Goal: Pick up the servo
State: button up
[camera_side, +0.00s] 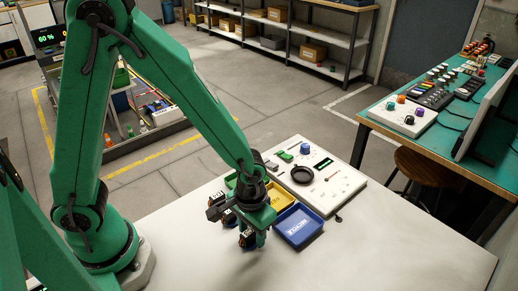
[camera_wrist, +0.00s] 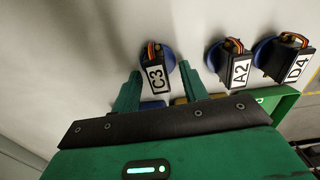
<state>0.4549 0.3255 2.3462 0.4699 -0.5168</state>
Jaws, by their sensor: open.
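Three dark servos with coloured wires and white labels stand in a row on round blue bases in the wrist view: C3 (camera_wrist: 157,76), A2 (camera_wrist: 236,68) and D4 (camera_wrist: 291,62). My gripper (camera_wrist: 159,80) is open. Its two green fingers are on either side of the C3 servo, with C3 between them or just beyond; I cannot tell whether either touches it. In the side view my gripper (camera_side: 255,238) is low over the white table, beside the trays. Servos there (camera_side: 228,217) are partly hidden by my arm.
A blue tray (camera_side: 298,225) and a yellow tray (camera_side: 283,201) lie right of my gripper, with a green tray partly hidden behind my arm. A white panel (camera_side: 340,190) with a dark ring lies beyond them. The white table (camera_side: 350,265) is clear in front.

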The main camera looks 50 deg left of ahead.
grip_shut()
jog(key=shift+r, duration=0.1)
jog(key=shift+r, duration=2)
jog(key=s+d+r, duration=0.6)
jog(key=s, duration=0.3)
jog(key=shift+s+d+r, duration=0.2)
jog(key=shift+s+r, duration=0.2)
jog(key=shift+w, duration=0.15)
